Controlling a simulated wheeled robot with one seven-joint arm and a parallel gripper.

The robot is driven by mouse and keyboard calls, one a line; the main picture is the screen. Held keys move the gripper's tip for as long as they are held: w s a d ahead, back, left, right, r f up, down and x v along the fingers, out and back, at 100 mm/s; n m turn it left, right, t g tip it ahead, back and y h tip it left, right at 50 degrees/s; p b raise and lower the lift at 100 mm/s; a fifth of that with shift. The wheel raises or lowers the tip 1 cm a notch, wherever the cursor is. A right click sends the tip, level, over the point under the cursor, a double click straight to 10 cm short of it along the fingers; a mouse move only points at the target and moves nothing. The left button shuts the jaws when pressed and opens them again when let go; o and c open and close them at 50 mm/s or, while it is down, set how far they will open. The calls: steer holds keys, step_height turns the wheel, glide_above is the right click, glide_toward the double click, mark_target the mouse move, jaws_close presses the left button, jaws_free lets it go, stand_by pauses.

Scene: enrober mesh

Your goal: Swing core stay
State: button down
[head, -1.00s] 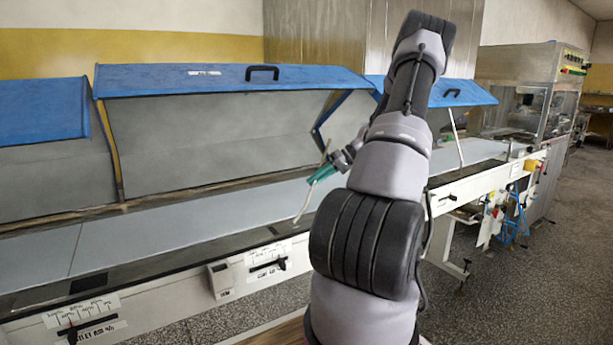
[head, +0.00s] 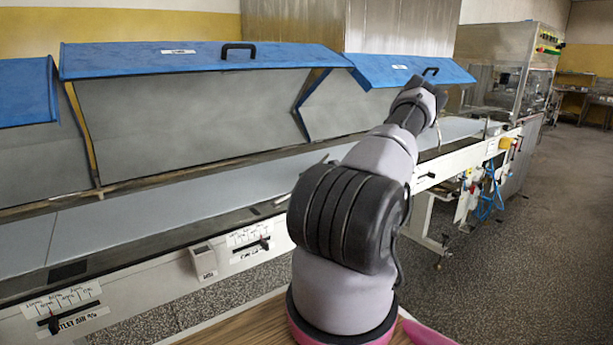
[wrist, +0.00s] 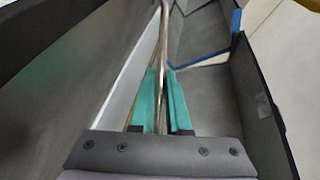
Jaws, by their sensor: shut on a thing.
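A thin metal stay rod (wrist: 164,30) runs lengthwise through the wrist view, passing between the teal fingers of my gripper (wrist: 162,78). The fingers are shut on the rod, one on each side. In the head view my own arm hides the gripper and most of the rod. The long middle hood (head: 190,110), with a blue top and black handle, stands raised over the pale conveyor belt (head: 130,215). Which end of the rod is fixed is hidden.
A second blue-topped hood (head: 410,70) stands to the right, and part of another (head: 25,95) to the left. The machine's white front rail (head: 150,285) with sliders and labels runs below the belt. Open floor (head: 545,230) lies at right.

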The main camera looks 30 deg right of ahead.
stand_by(0.3)
steer(key=c, duration=0.9)
jaws_free()
steer(key=shift+d, duration=0.1)
steer(key=v, duration=1)
steer(key=shift+s+d, duration=0.15)
steer(key=shift+d, duration=0.1)
